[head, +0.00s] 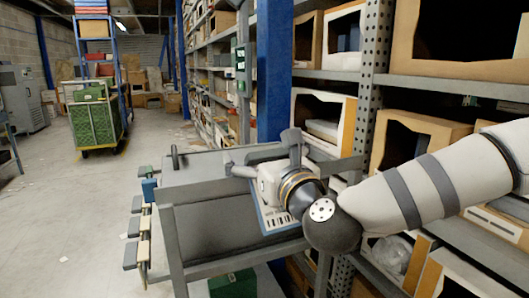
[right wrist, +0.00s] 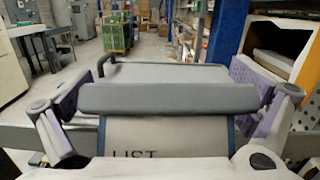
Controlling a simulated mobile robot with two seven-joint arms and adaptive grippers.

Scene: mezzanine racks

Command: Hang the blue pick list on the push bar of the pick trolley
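The pick list (head: 276,218) is a pale printed sheet with a blue border, under my right gripper (head: 268,153) in the head view. In the right wrist view its word "LIST" and its grey top bar (right wrist: 168,97) lie between my right fingers (right wrist: 168,100). The fingers are wide apart, with their purple pads against the bar's ends. The grey pick trolley (head: 195,205) is below. A thin raised bar at its far end, seemingly the push bar (head: 205,153), also shows in the right wrist view (right wrist: 160,64), beyond the list and apart from it. My left gripper is not in view.
Racks with open-fronted boxes (head: 430,135) and a blue upright (head: 273,75) stand close on the right. A green crate cart (head: 95,122) stands farther back. The aisle floor (head: 70,205) at left is mostly free.

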